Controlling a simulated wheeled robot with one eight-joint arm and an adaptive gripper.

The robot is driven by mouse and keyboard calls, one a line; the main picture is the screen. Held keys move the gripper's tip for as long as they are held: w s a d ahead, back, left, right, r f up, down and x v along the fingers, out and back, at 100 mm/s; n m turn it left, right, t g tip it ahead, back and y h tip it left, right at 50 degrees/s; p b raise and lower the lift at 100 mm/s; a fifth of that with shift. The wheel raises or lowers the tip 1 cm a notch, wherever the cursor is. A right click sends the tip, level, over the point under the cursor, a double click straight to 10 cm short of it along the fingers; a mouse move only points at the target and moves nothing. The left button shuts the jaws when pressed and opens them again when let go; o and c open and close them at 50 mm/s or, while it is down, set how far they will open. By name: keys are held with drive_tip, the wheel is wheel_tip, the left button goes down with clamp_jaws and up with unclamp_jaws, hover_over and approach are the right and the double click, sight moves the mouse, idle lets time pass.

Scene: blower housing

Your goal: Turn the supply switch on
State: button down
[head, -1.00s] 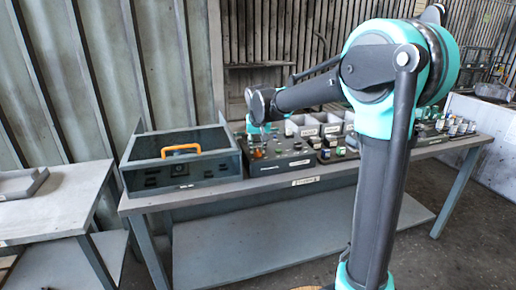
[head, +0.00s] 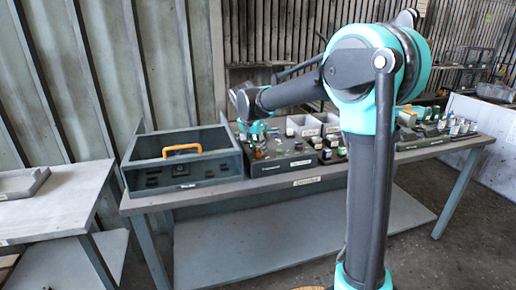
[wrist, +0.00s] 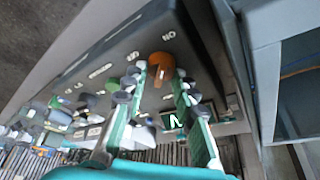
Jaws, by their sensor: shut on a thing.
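A dark control box (head: 276,169) with small switches and knobs on top stands on the bench. In the wrist view its sloping panel (wrist: 120,52) fills the middle, with white lettering along it. An orange rotary knob (wrist: 162,68) sits near the panel's edge, with letters beside it. It appears to be the supply switch. My gripper (wrist: 161,73) has its two green fingers on either side of this knob, shut on it. In the head view my gripper (head: 258,140) is over the left part of the box and hides some of its top.
Pale bins (head: 310,125) and small parts stand behind and to the right. The bench's lower shelf (head: 260,240) is bare.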

idle(0.3)
drive_tip(key=c, duration=1.2)
unclamp_jaws()
drive_tip(key=v, duration=1.2)
drive_tip(key=s+d+f+n+y, duration=0.1)
drive_tip(key=s+d+f, duration=0.4)
drive_tip(key=d+f, duration=0.25)
drive_tip(key=s+d+f+n, duration=0.2)
drive_tip(key=s+d+f, duration=0.3)
drive_tip(key=d+f, duration=0.25)
drive_tip(key=s+d+f+n, duration=0.1)
drive_tip(key=s+d+f, duration=0.3)
drive_tip(key=s+f, duration=0.2)
drive_tip(key=s+d+f+n+y, duration=0.1)
drive_tip(key=s+d+f, duration=0.3)
drive_tip(key=s+f, duration=0.3)
drive_tip(key=s, duration=0.3)
drive_tip(key=shift+d+n, duration=0.15)
drive_tip(key=shift+n, duration=0.15)
